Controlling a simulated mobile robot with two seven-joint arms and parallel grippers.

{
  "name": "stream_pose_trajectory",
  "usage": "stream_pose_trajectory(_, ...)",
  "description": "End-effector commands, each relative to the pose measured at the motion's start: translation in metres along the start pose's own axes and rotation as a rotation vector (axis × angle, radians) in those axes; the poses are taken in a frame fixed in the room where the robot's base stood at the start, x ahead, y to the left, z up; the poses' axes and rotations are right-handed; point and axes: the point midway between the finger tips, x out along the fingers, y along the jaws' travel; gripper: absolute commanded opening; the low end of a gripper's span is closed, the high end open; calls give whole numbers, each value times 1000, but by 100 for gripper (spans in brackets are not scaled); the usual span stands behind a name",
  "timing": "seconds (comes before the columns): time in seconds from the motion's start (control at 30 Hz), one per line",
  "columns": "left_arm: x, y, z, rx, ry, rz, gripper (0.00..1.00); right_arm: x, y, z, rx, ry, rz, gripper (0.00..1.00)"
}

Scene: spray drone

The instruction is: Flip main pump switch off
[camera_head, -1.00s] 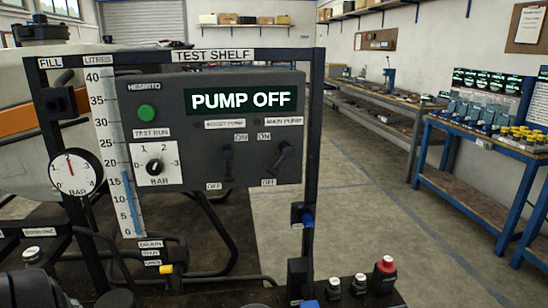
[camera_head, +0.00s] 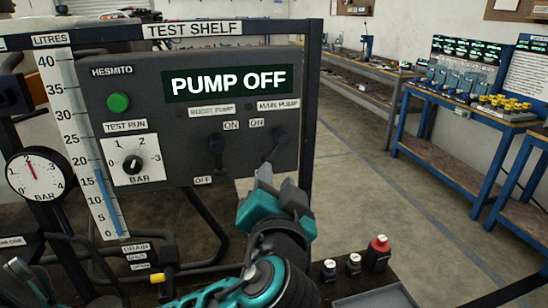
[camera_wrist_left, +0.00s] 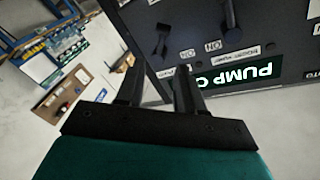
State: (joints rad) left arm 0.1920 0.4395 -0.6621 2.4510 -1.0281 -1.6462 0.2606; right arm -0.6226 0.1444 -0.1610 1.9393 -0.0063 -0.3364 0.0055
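The dark panel (camera_head: 150,90) shows PUMP OFF on its display (camera_head: 226,81). The main pump switch (camera_head: 278,146) is a black lever at the panel's right, below its ON label; I cannot tell its position for sure. It also shows in the left wrist view (camera_wrist_left: 162,40). The boost pump switch (camera_head: 217,150) is left of it. My left gripper (camera_head: 275,178) is just below the main pump switch, apart from it. Its fingers stand apart and empty, as the left wrist view (camera_wrist_left: 158,86) shows. It hides the main pump's OFF label. My right gripper is out of view.
A pressure gauge (camera_head: 36,174) and litre scale (camera_head: 85,140) are left of the panel. Benches (camera_head: 445,160) are farther back.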

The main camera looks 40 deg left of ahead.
Motion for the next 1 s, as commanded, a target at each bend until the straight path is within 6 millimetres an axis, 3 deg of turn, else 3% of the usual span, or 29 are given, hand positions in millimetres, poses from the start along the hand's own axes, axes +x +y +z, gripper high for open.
stream_pose_trajectory(0.2, 48, -2, -2, 4, 0, -5, 37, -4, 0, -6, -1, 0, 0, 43)
stream_pose_trajectory(0.4, 75, -1, -1, 1, 0, -2, 37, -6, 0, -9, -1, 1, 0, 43)
stream_pose_trajectory(0.83, 86, 0, 0, -1, -1, 1, 37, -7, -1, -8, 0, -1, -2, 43)
stream_pose_trajectory(1.0, 85, 0, 0, -1, -1, 1, 22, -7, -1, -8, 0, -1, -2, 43)
